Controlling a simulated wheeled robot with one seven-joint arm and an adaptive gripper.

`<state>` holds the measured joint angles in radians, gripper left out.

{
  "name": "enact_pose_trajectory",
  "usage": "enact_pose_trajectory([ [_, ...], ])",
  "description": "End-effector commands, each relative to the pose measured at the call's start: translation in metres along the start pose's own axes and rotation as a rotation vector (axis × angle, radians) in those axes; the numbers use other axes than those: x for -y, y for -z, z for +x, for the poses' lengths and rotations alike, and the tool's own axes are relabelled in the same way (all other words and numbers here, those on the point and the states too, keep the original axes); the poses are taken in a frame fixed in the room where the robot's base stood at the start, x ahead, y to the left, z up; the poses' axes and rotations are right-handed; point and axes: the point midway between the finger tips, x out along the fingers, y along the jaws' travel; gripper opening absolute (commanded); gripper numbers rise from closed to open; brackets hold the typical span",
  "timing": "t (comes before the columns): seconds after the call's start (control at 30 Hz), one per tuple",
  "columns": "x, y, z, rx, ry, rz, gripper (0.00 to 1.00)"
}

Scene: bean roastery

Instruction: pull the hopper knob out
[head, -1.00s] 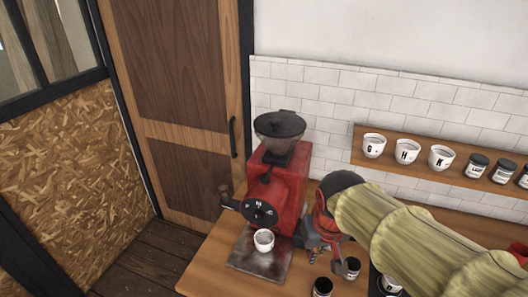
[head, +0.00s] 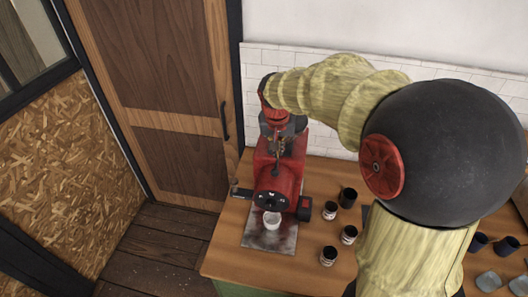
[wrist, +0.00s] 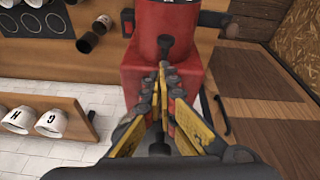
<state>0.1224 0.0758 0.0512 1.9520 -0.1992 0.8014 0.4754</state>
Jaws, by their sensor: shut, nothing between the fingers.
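The red grinder (head: 280,178) stands on the wooden counter with its dark round dial facing front. Its dark hopper (head: 298,124) is mostly hidden behind my gripper and arm in the head view. A small dark knob (wrist: 165,42), which looks like the hopper knob, shows at the grinder's upper front in the wrist view. My gripper (wrist: 162,67) is shut and empty, with its fingertips just short of this knob; I cannot tell whether they touch it. In the head view my gripper (head: 279,152) points down over the grinder's top.
A white cup (head: 271,221) stands on the metal tray (head: 268,240) below the dial. Several dark jars, one being a jar (head: 328,256), stand on the counter (head: 222,258) at right. A wall shelf (wrist: 62,118) holds white cups. A wooden door (head: 175,110) is at left.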

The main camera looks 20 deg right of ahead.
Motion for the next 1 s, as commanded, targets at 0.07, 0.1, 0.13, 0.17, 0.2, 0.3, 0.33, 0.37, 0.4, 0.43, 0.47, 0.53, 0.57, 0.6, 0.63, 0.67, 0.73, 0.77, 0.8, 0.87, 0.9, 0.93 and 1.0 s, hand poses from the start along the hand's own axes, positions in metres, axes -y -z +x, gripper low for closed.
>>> enact_pose_trajectory([
  [0.07, 0.001, 0.009, -0.004, -0.023, 0.002, 0.044, 0.0],
  [0.1, 0.001, 0.01, -0.004, -0.027, 0.002, 0.062, 0.0],
  [0.13, 0.001, 0.01, -0.004, -0.029, 0.002, 0.073, 0.0],
  [0.17, 0.001, 0.011, -0.004, -0.031, 0.002, 0.084, 0.0],
  [0.2, 0.001, 0.011, -0.004, -0.032, 0.003, 0.097, 0.0],
  [0.3, 0.001, 0.011, -0.004, -0.032, 0.004, 0.115, 0.0],
  [0.33, 0.001, 0.011, -0.004, -0.032, 0.005, 0.118, 0.0],
  [0.37, 0.001, 0.011, -0.004, -0.032, 0.005, 0.119, 0.0],
  [0.4, 0.001, 0.011, -0.004, -0.032, 0.005, 0.119, 0.0],
  [0.43, 0.001, 0.011, -0.004, -0.032, 0.005, 0.118, 0.0],
  [0.47, 0.001, 0.011, -0.004, -0.032, 0.005, 0.118, 0.0],
  [0.53, 0.001, 0.011, -0.005, -0.032, 0.005, 0.118, 0.0],
  [0.57, 0.001, 0.011, -0.005, -0.032, 0.005, 0.117, 0.0],
  [0.6, 0.001, 0.011, -0.004, -0.032, 0.005, 0.117, 0.0],
  [0.63, 0.001, 0.011, -0.004, -0.031, 0.004, 0.117, 0.0],
  [0.67, 0.001, 0.011, -0.002, -0.031, 0.004, 0.117, 0.0],
  [0.73, 0.001, 0.011, 0.003, -0.03, 0.004, 0.117, 0.0],
  [0.77, 0.001, 0.01, 0.006, -0.029, 0.003, 0.117, 0.0],
  [0.8, 0.001, 0.011, 0.011, -0.028, 0.003, 0.116, 0.0],
  [0.87, 0.001, 0.01, 0.02, -0.027, 0.002, 0.116, 0.0],
  [0.9, 0.001, 0.011, 0.027, -0.027, 0.003, 0.116, 0.0],
  [0.93, 0.001, 0.011, 0.033, -0.026, 0.002, 0.116, 0.0],
  [1.0, 0.001, 0.011, 0.045, -0.026, 0.003, 0.116, 0.0],
])
